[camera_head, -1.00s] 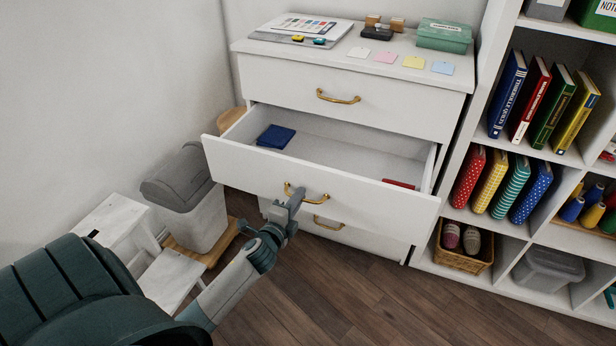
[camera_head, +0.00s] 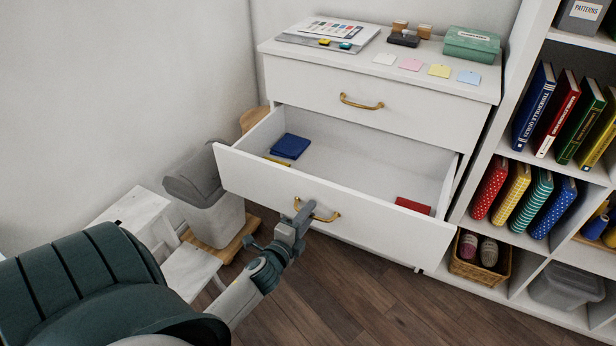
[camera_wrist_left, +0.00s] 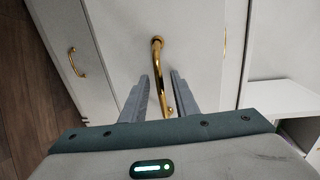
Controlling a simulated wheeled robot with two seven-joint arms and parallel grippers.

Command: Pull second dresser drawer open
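The second dresser drawer (camera_head: 330,207) is pulled well out, and its white front faces me. Its curved gold handle (camera_head: 328,217) sits mid-front and also shows in the left wrist view (camera_wrist_left: 157,60). My left gripper (camera_head: 303,213) is at this handle. In the left wrist view its two fingers (camera_wrist_left: 160,85) stand apart on either side of the handle bar, with a visible gap, so it looks open around the bar. My right gripper is in neither view.
Inside the drawer lie a blue folded item (camera_head: 290,146), a yellow item (camera_head: 277,162) and a red item (camera_head: 413,206). The closed top drawer (camera_head: 400,110) is above. A grey bin (camera_head: 208,195) stands left, a bookshelf (camera_head: 520,160) right. Wood floor (camera_head: 350,290) in front is clear.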

